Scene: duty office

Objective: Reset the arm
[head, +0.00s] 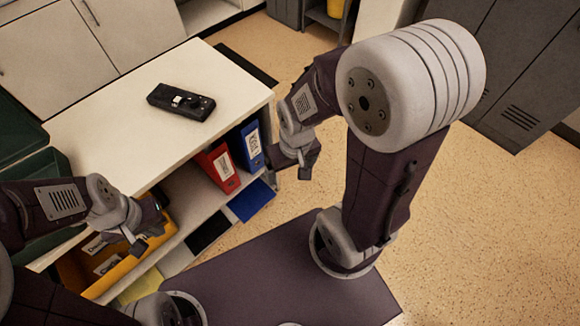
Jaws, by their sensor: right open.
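My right gripper (304,168) hangs at the end of the bent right arm, beside the right end of the white-topped shelf unit (120,125). It is open and I see nothing between its fingers. My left gripper (143,238) is low at the left, in front of the shelf unit and over the yellow bin. Its fingers are small and partly hidden here, so I cannot tell whether they are open. A black handheld device (181,102) lies on the white top, apart from both grippers.
The shelf below holds a red binder (218,168), a blue binder (250,146) and a yellow bin (110,262). A dark green container (18,130) stands at the left. Grey lockers (520,75) are at the back right. The speckled floor (480,230) at the right is clear.

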